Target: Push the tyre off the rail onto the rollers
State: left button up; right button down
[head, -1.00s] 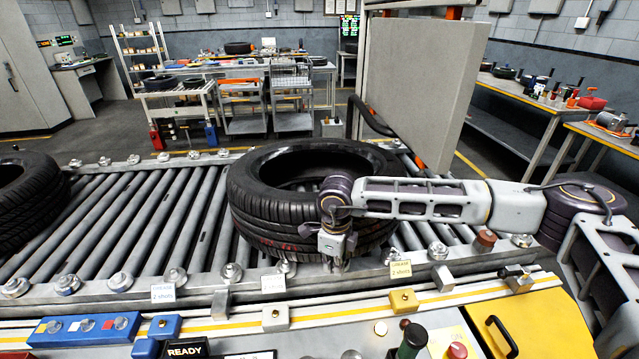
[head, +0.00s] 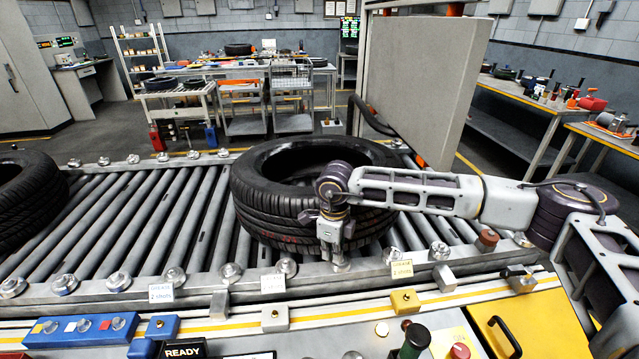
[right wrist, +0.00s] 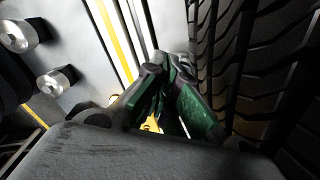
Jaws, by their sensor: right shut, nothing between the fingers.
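The black tyre (head: 262,212) lies flat on the conveyor rollers (head: 150,215), close behind the front rail (head: 215,280). Whether its near edge still rests on the rail is hard to tell. My right gripper (head: 336,264) is shut and empty, pointing down at the tyre's near side, just above the rail. In the right wrist view the shut green fingers (right wrist: 172,122) are beside the tyre tread (right wrist: 250,70), and contact is unclear. My right forearm crosses in front of the tyre's right side. My left gripper is not in view.
Another tyre (head: 28,195) lies at the far left of the conveyor, with bare rollers between. Guide wheels (head: 174,276) line the front rail. A grey panel (head: 415,85) stands behind the right side. A control desk with a yellow box (head: 535,325) and buttons is in front.

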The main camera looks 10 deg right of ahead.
jog(key=shift+w+f, duration=0.1)
jog(key=shift+w, duration=0.25)
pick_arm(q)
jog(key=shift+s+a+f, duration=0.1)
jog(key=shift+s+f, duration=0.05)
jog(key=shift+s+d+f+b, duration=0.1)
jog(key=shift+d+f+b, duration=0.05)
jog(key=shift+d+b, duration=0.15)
pick_arm(e)
jog(key=shift+w, duration=0.25)
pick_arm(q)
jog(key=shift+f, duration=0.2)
pick_arm(e)
jog(key=shift+w, duration=0.4)
pick_arm(q)
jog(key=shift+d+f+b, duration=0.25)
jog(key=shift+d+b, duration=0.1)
jog(key=shift+b, duration=0.05)
pick_arm(e)
jog(key=shift+w, duration=0.75)
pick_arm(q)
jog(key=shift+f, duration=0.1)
pick_arm(e)
jog(key=shift+w, duration=0.2)
